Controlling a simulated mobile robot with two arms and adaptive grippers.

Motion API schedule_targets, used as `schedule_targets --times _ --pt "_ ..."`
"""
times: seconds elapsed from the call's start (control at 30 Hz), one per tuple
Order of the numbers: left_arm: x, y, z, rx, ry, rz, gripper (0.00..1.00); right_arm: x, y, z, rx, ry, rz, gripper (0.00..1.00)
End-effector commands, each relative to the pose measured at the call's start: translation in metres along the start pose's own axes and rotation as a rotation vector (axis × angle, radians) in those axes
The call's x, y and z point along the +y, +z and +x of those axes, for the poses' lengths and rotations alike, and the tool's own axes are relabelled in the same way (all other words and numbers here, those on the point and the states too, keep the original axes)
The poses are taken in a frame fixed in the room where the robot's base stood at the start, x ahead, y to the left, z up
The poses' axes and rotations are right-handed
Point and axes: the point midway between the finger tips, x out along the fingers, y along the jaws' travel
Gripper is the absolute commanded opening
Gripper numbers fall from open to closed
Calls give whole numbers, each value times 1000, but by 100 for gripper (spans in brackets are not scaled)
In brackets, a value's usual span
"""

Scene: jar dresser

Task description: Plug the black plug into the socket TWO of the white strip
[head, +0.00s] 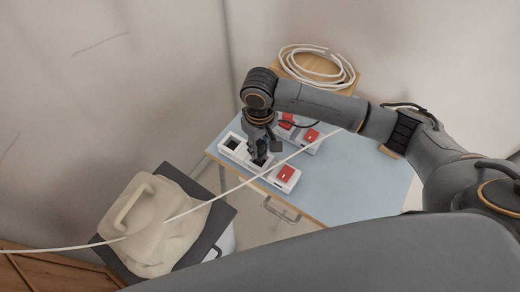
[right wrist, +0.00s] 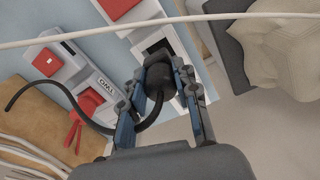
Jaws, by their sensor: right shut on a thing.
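My right gripper (head: 260,158) points down over the nearer white strip (head: 231,151) on the blue table. In the right wrist view, my right gripper (right wrist: 162,92) is shut on the black plug (right wrist: 157,80), whose black cord (right wrist: 27,85) curves away to the left. The plug is close to the white strip (right wrist: 148,34) and its dark square socket opening (right wrist: 158,47). I cannot tell whether it touches or enters a socket. A label reading TWO (right wrist: 107,82) shows on a white unit left of the plug. My left gripper is not in view.
A second white unit with red parts (head: 311,136) stands behind the nearer strip. A white cable (head: 215,190) crosses in front of the table. A pale lumpy bag (head: 145,225) lies on a dark stool at left. Coiled white cable (head: 315,66) lies at the back.

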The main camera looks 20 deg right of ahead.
Motion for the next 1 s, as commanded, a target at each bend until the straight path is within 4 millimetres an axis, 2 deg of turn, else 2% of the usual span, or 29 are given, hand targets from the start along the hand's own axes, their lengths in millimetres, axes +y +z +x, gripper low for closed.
schedule_targets --times 0.2,0.57,0.6,0.7,1.0 --pt "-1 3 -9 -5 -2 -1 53 0 1 26 -2 0 -1 0" --pt "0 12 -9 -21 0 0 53 0 2 31 -1 -1 0 0" --pt "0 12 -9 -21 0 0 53 0 2 32 -1 -1 0 32" --pt "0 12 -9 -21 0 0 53 0 2 32 -1 0 -1 52" --pt "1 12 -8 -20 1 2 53 0 1 31 -1 0 -1 53"
